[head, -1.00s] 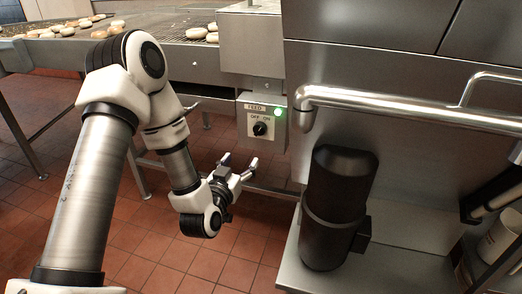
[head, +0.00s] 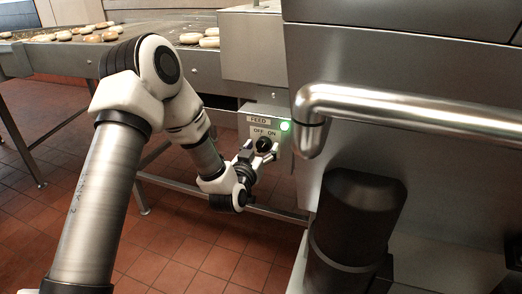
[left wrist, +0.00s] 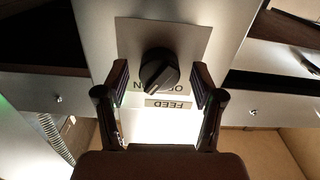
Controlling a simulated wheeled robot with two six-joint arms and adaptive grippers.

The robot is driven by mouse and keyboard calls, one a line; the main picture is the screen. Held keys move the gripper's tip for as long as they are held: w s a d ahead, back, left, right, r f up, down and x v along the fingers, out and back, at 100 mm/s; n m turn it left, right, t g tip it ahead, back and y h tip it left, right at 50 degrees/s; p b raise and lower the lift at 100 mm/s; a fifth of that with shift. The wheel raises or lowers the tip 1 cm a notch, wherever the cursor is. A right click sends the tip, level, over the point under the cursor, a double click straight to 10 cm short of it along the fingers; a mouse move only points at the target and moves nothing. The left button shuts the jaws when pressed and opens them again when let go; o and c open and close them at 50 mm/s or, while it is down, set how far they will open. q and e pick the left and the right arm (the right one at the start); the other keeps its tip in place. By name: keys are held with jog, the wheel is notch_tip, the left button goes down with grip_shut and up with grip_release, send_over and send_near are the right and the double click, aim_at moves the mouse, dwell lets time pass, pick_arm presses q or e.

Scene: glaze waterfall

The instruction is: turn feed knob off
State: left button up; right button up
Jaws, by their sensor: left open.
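The feed knob (head: 264,144) is a black rotary knob on a small grey control box (head: 246,126) below the conveyor. Its plate reads FEED, with OFF on the left and ON on the right. A green lamp (head: 285,126) glows beside the label. My left gripper (head: 261,152) is open at the knob. In the left wrist view the plate is upside down, and the knob (left wrist: 158,70) lies between the open fingers of the left gripper (left wrist: 159,77), with a gap on each side. Its ridge is slanted, lower end toward ON. My right gripper is not in view.
The conveyor (head: 215,70) carries round doughnuts (head: 190,38) behind my left arm. A thick metal pipe rail (head: 400,105) and a black cylinder (head: 355,225) stand right of the control box. Tiled floor (head: 190,262) is open below.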

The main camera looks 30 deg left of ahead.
pick_arm(q)
jog(key=c, duration=1.1)
jog(key=shift+c, duration=0.2)
jog(key=shift+n, duration=0.4)
jog(key=n, duration=0.5)
jog(key=shift+b, duration=0.35)
jog(key=n+b, duration=0.1)
jog(key=n, duration=0.5)
